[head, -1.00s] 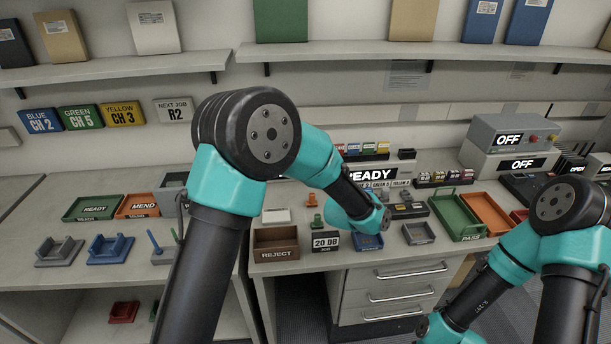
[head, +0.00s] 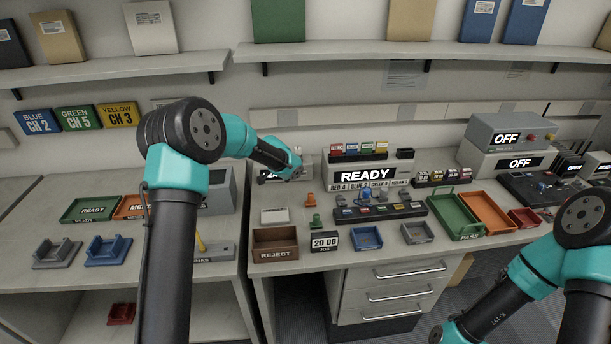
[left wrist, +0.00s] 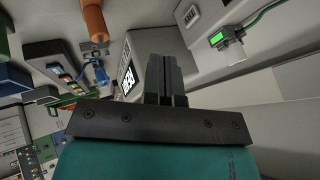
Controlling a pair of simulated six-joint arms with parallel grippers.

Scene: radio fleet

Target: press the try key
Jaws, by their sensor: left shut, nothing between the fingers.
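In the head view my left wrist hangs at the unit's left end, partly covering a smaller dark display (head: 268,178); the fingertips are hard to make out there. My right arm reaches low at the right, its gripper out of view.
A dark strip of coloured parts (head: 381,212) lies before the READY unit. A small green-lit device (left wrist: 217,39) shows in the left wrist view.

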